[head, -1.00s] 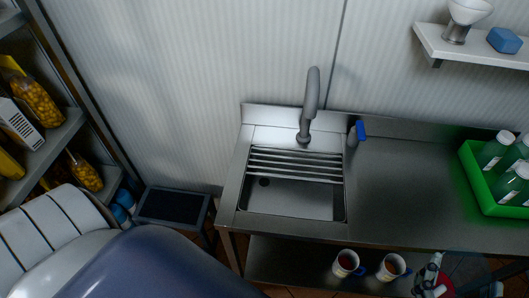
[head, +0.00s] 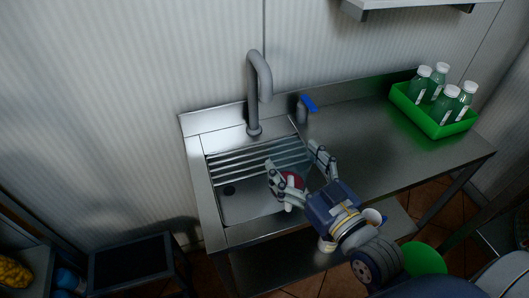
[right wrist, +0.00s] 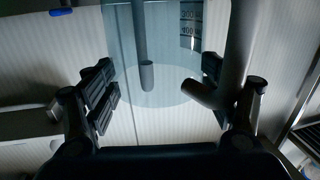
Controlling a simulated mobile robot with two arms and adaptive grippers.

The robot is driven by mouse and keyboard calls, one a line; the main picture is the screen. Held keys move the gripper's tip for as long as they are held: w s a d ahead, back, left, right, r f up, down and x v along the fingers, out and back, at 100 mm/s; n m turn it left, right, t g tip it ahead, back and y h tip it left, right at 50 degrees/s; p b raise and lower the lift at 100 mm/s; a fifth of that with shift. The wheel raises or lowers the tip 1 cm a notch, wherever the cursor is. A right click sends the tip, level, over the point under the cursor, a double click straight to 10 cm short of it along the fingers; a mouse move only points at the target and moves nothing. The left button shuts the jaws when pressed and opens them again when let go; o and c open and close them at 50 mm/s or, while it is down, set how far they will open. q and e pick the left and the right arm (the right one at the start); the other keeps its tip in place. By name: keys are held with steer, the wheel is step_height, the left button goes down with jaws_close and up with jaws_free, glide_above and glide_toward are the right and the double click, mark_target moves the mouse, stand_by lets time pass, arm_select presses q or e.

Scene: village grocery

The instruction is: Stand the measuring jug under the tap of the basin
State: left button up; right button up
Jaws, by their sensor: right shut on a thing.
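The steel basin (head: 210,200) has a slatted rack across its back part. The grey gooseneck tap (head: 254,95) rises behind it, with a blue-topped lever (head: 306,106) to its right. My right gripper (head: 293,160) is over the basin's right front part, in front of the tap. It is shut on the clear measuring jug (right wrist: 175,60), which shows between the fingers in the right wrist view, with 300 and 400 marks. In the head view the jug is hard to make out; a red patch shows between the fingers. My left gripper is not in view.
A green crate (head: 425,120) of several bottles stands on the counter (head: 365,135) at the right; the counter between it and the tap is clear. A dark low stand (head: 130,265) is at the left.

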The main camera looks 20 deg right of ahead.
steer(key=w+f+p, duration=0.1)
steer(key=w+f, duration=0.1)
steer(key=w, duration=0.5)
steer(key=w+f+p, duration=0.1)
steer(key=w+f, duration=0.2)
steer(key=w, duration=0.5)
steer(key=shift+w+a+p, duration=0.15)
steer(key=shift+a+p, duration=0.05)
steer(key=shift+p, duration=0.1)
steer(key=shift+f, duration=0.1)
steer(key=o, duration=1.5)
